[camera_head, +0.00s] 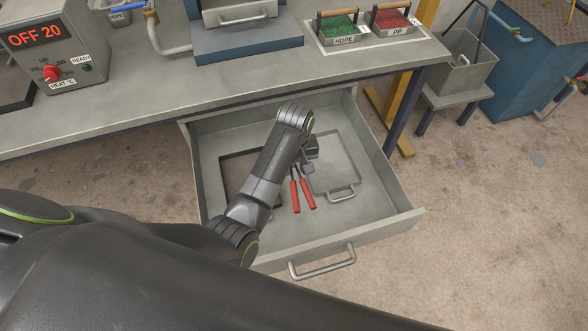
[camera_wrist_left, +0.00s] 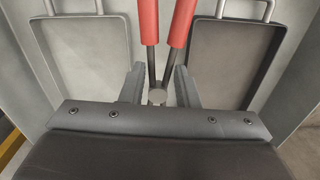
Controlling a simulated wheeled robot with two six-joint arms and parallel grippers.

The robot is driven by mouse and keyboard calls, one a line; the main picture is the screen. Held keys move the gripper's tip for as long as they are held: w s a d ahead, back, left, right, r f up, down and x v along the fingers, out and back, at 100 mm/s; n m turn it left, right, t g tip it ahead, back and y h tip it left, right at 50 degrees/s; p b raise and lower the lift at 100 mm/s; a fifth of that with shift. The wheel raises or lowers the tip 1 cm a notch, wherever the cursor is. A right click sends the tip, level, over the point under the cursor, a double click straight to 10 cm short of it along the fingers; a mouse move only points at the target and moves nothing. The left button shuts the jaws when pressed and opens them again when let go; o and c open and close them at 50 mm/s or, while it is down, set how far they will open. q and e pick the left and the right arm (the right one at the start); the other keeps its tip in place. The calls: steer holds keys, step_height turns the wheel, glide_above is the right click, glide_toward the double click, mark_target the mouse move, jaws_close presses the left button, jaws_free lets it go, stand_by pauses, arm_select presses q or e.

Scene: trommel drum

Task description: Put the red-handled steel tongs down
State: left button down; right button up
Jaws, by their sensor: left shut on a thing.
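The red-handled steel tongs (camera_head: 296,194) are inside the open drawer (camera_head: 375,205), their two red handles pointing to the drawer's front. In the left wrist view the tongs (camera_wrist_left: 148,22) have their handles up the picture, slightly spread, and their round pivot between my fingers. My left gripper (camera_head: 309,160) is shut on the tongs near this pivot, as the left wrist view (camera_wrist_left: 159,84) shows. The tongs' jaws are hidden by the gripper. I cannot tell whether the tongs touch the drawer floor. My right gripper is not in view.
Two shallow trays with handles lie in the drawer, one right of the tongs (camera_head: 347,168), one left (camera_head: 232,158) and partly behind my arm. The workbench (camera_head: 150,85) overhangs the drawer's back. A heater box (camera_head: 55,50) reads "OFF 20". Bare drawer floor shows at front right.

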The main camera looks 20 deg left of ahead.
arm_select(q)
steer(key=shift+d+f, duration=0.1)
steer(key=shift+f, duration=0.5)
steer(key=shift+n, duration=0.3)
step_height(320, 180, down, 5)
steer(key=shift+f+b, duration=0.1)
steer(key=shift+b, duration=0.4)
steer(key=shift+f+b, duration=0.4)
steer(key=shift+f, duration=1.75)
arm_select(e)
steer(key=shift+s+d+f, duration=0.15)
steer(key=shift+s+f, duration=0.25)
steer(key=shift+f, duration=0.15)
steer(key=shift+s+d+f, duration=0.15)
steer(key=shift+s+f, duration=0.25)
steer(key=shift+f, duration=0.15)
arm_select(q)
steer(key=shift+f, duration=0.15)
steer(key=c, duration=1.1)
jaws_free()
steer(key=shift+r, duration=0.35)
step_height(320, 180, up, 12)
steer(key=shift+s+f+p, duration=0.1)
steer(key=shift+f+p, duration=0.1)
steer(key=shift+p, duration=0.9)
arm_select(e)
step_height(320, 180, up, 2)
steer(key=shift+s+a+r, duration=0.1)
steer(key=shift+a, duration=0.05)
